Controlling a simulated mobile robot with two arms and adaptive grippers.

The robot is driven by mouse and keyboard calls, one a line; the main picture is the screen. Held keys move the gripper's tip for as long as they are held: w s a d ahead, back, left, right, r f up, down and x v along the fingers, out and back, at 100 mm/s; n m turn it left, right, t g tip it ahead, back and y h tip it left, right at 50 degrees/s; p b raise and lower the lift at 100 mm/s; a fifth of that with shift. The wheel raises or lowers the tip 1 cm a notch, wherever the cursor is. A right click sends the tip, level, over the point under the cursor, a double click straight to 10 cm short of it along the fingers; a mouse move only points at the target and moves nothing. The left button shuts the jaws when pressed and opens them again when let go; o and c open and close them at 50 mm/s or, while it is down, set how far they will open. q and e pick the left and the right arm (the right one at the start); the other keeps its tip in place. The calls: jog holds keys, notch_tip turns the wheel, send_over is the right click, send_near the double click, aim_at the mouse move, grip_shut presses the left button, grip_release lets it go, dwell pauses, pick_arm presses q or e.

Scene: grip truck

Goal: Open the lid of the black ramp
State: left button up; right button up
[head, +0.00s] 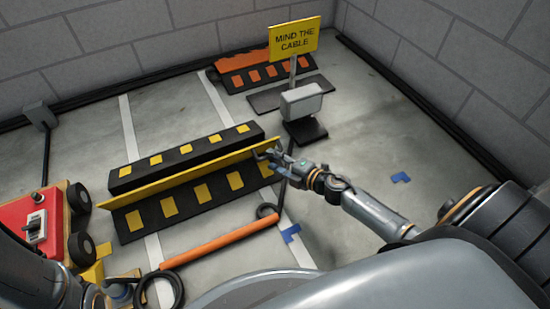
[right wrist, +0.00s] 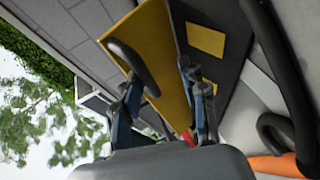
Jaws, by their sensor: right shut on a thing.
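The black ramp (head: 185,201) with yellow squares lies on the floor left of centre in the head view. Its long yellow lid (head: 195,174) stands raised on edge between the two black sloping halves. My right gripper (head: 270,157) is at the lid's right end and is shut on it. In the right wrist view the yellow lid (right wrist: 163,45) passes between the fingers of my right gripper (right wrist: 163,95). My left gripper (head: 120,290) shows only partly at the lower left of the head view, and its fingers are unclear.
An orange bar (head: 220,243) and a black cable ring (head: 158,291) lie in front of the ramp. A red wheeled truck (head: 40,222) stands at left. A "MIND THE CABLE" sign (head: 293,40) and an orange-and-black ramp (head: 262,78) are behind. Floor at right is mostly clear.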

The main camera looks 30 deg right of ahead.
jog(key=shift+s+f, duration=0.2)
jog(key=shift+s, duration=0.05)
jog(key=v, duration=1.1)
jog(key=shift+s+d+r, duration=0.15)
jog(key=shift+s+r, duration=0.15)
jog(key=shift+r, duration=0.05)
